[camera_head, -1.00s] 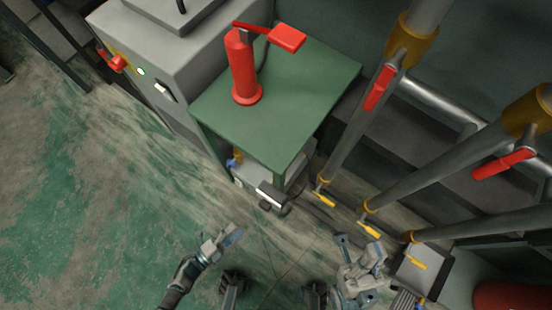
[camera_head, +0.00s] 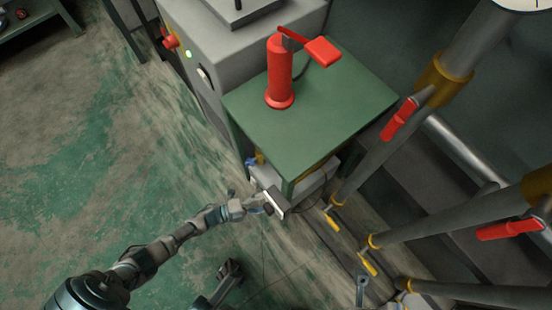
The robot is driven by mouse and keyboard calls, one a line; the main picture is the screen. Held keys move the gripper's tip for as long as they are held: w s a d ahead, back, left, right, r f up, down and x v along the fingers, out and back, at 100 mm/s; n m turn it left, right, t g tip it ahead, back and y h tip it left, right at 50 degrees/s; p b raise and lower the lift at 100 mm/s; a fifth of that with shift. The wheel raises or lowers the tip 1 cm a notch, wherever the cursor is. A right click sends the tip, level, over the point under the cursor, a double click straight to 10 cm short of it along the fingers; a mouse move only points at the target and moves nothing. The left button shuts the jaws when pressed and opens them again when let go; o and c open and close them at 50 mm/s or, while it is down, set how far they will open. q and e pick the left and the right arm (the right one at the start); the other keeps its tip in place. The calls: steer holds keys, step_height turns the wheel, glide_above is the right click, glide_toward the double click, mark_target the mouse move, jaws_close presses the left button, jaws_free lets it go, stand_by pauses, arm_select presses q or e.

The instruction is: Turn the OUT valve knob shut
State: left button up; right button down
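No OUT label is readable, so I cannot tell which part is the OUT valve knob. A pale device with a dark-topped box (camera_head: 274,203) juts from under the green table (camera_head: 325,115). Small blue (camera_head: 251,162) and yellow (camera_head: 260,157) parts show at the table's left underside. My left gripper (camera_head: 264,205) is at the left side of the dark-topped box, touching or very close to it. Its fingers are small and partly merged with the box, so its opening is unclear. A small grey piece at the bottom right (camera_head: 362,290) may be my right gripper; I cannot tell.
A red cylinder with a lever (camera_head: 280,75) stands on the table. A grey cabinet (camera_head: 235,50) is behind on the left. Pipes with red handles (camera_head: 398,120) and yellow handles (camera_head: 333,221) fill the right.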

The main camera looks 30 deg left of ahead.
arm_select(q)
steer(key=shift+b+x, duration=0.35)
steer(key=shift+x, duration=1.9)
steer(key=c, duration=1.2)
